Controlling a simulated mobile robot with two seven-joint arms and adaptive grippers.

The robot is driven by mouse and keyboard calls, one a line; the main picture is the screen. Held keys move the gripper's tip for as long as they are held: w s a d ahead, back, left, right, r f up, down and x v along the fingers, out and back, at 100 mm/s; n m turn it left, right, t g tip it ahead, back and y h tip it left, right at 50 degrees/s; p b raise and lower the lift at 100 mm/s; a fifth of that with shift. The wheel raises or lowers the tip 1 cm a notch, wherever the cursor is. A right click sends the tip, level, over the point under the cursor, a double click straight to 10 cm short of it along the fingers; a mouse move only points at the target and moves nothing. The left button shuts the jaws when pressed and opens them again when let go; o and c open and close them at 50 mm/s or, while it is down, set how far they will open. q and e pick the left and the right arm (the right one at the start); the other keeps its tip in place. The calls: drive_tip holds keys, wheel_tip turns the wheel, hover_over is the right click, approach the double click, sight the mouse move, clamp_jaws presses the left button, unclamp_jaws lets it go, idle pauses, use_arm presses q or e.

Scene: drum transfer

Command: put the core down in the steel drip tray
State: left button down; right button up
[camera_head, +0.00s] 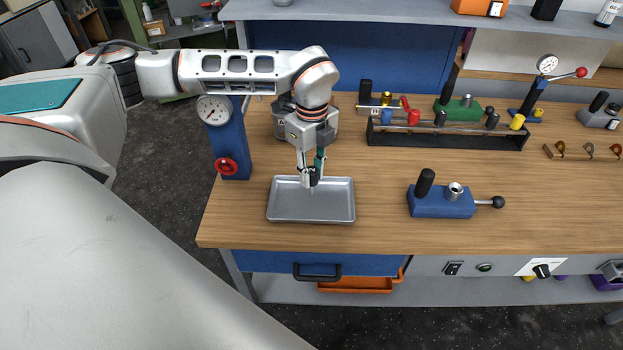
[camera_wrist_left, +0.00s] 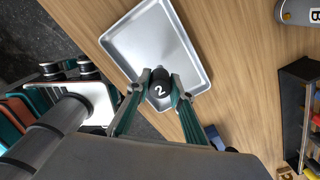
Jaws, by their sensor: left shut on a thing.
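The steel drip tray (camera_head: 285,205) lies on the wooden bench near its front left; it is a shallow silver rectangle. My left gripper (camera_head: 311,180) points down over the tray's upper middle in the head view. In the left wrist view the gripper (camera_wrist_left: 160,92) is shut on the core (camera_wrist_left: 160,86), a dark cylinder with a white "2" on its end. The tray (camera_wrist_left: 140,42) shows behind the core. I cannot tell whether the core touches the tray floor. My right gripper is in neither view.
A blue fixture (camera_head: 440,205) with a black handle and a ball-ended lever stands right of the tray. A blue column (camera_head: 234,150) with a gauge and red knob stands behind left. A black rack (camera_head: 450,138) lies at the back. Bare bench (camera_head: 380,190) separates tray and fixture.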

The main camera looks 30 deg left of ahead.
sight(312, 181)
use_arm(q)
wheel_tip(312, 181, down, 3)
drive_tip(key=shift+r, duration=0.15)
drive_tip(key=shift+f, duration=0.2)
drive_tip(key=c, duration=1.8)
unclamp_jaws()
drive_tip(key=shift+r, duration=0.1)
drive_tip(key=shift+r, duration=0.25)
wheel_tip(312, 181, up, 12)
drive_tip(key=shift+f+b, duration=0.1)
drive_tip(key=shift+b, duration=0.25)
